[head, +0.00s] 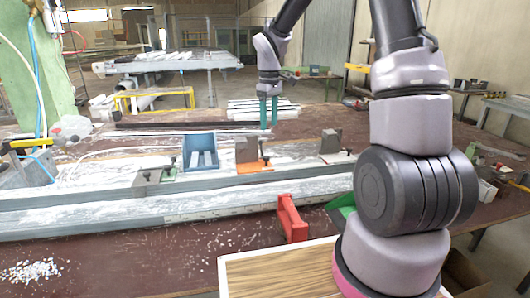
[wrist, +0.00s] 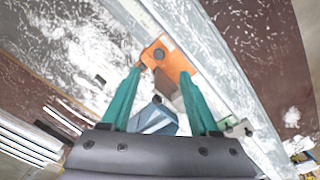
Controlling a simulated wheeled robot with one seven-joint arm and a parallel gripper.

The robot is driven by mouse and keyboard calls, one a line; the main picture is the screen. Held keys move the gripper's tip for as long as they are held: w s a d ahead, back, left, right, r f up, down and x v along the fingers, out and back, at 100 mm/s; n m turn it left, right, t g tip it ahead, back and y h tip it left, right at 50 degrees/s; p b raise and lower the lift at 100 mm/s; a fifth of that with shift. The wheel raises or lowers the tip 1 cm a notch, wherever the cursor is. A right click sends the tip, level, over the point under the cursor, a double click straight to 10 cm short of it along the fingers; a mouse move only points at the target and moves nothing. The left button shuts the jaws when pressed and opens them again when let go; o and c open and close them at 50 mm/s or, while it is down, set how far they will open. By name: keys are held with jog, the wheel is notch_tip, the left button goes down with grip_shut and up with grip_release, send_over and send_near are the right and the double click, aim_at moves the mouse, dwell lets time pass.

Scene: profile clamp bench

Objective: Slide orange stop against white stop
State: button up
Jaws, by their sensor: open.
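The orange stop (head: 252,167) has an orange base plate and a brownish upright block, and sits on the grey rail right of the blue block. In the wrist view the orange stop (wrist: 178,62) lies beyond and between my finger tips. The white stop (head: 338,158), with a white base and grey-brown block, sits farther right on the same rail, with a clear gap between the two. I cannot make it out in the wrist view. My gripper (head: 268,126), with teal fingers, is open and empty above the orange stop, apparently not touching it.
A red bracket (head: 291,218) stands in front, beside a wooden-bottomed tray (head: 270,275). White profiles (head: 262,108) lie behind. White shavings cover much of the bench.

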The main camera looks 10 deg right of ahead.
aim_at(254, 171)
jog(key=shift+n, duration=0.3)
jog(key=f, duration=0.4)
jog(key=w+f, duration=0.1)
jog(key=f, duration=0.7)
jog(key=shift+w+a+f, duration=0.15)
jog(key=shift+a+f, duration=0.15)
jog(key=shift+f, duration=0.1)
grip_shut()
dwell(0.6)
